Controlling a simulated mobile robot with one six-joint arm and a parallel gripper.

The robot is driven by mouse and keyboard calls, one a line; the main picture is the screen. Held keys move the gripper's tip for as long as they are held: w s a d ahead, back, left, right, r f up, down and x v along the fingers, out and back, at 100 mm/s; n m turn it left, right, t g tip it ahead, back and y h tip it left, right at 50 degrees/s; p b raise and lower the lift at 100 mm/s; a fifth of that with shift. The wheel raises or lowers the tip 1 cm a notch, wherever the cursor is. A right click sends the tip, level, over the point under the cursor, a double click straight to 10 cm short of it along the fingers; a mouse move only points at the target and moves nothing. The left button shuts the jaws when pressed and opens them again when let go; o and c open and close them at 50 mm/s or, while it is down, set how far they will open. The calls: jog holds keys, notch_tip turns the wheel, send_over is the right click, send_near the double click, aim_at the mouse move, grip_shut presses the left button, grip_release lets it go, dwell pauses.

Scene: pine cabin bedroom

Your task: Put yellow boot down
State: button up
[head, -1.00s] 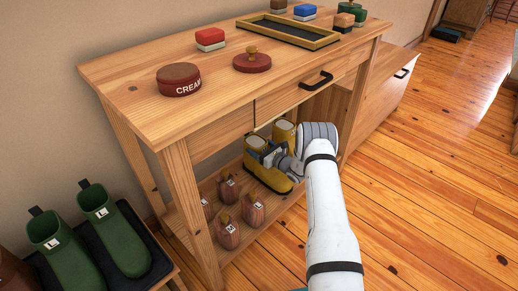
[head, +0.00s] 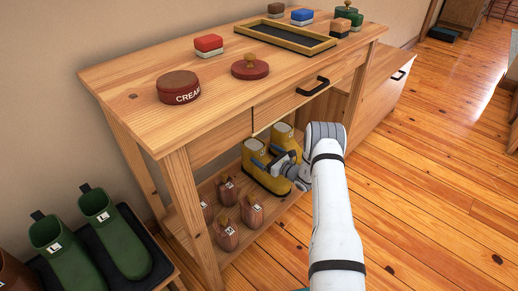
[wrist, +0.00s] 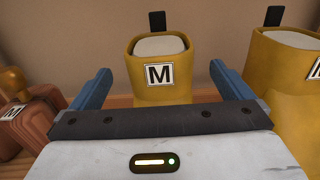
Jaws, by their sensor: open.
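Two yellow boots stand upright side by side on the low shelf of the wooden table. The nearer, left yellow boot (head: 256,156) also shows in the wrist view (wrist: 160,58), with a white "M" label and a pale filled top. The other yellow boot (head: 284,140) is at its right, partly cut off in the wrist view (wrist: 285,70). My gripper (head: 273,160) is open, its blue fingers apart on either side of the left boot in the wrist view (wrist: 160,85). The boot's lower part is hidden there behind my gripper.
Several wooden shoe trees (head: 252,210) stand on the shelf (head: 270,216) left of the boots. The table's drawer (head: 300,96) hangs above. Green boots (head: 112,235) stand on a dark tray at the lower left. The floor (head: 440,200) at right is clear.

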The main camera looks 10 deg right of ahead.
jog(key=p+v, duration=0.2)
jog(key=v, duration=0.5)
jog(key=shift+s, duration=0.1)
